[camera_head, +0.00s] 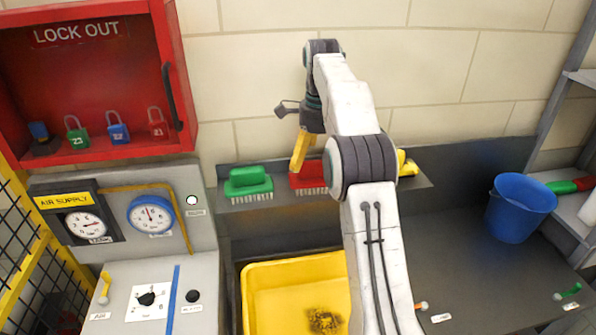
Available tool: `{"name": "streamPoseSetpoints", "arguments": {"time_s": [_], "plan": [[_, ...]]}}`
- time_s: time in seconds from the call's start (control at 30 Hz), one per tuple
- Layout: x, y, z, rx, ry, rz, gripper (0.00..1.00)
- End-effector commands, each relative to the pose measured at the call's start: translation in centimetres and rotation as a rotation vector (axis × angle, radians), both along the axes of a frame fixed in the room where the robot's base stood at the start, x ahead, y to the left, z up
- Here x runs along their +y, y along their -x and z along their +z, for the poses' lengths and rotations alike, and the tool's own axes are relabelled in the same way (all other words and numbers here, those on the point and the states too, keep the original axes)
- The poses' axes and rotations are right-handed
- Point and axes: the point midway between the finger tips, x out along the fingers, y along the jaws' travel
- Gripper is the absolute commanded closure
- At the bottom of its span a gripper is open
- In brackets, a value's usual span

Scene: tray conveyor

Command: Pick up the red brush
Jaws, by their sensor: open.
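The red brush (308,180) lies bristles down on the grey ledge at the wall. Its right part is hidden behind my arm. My gripper (300,166) hangs from the arm's end, with a yellow finger pointing down at the red brush. The finger overlaps the brush's top in the picture; I cannot tell whether it touches. The gripper is open and nothing shows held in it.
A green brush (248,184) stands on the ledge to the left, and a yellow item (405,165) to the right. A yellow tub (265,300) is below. A blue bucket (519,207) stands right. A red lockout box (150,75) juts out upper left.

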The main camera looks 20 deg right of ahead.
Motion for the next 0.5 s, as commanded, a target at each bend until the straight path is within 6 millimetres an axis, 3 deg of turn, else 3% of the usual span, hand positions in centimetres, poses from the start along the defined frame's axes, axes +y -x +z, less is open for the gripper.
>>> {"name": "streamPoseSetpoints", "arguments": {"time_s": [0.5], "plan": [[-0.2, -0.3, -2.9, 0.008, -0.002, -0.037, 0.00]]}}
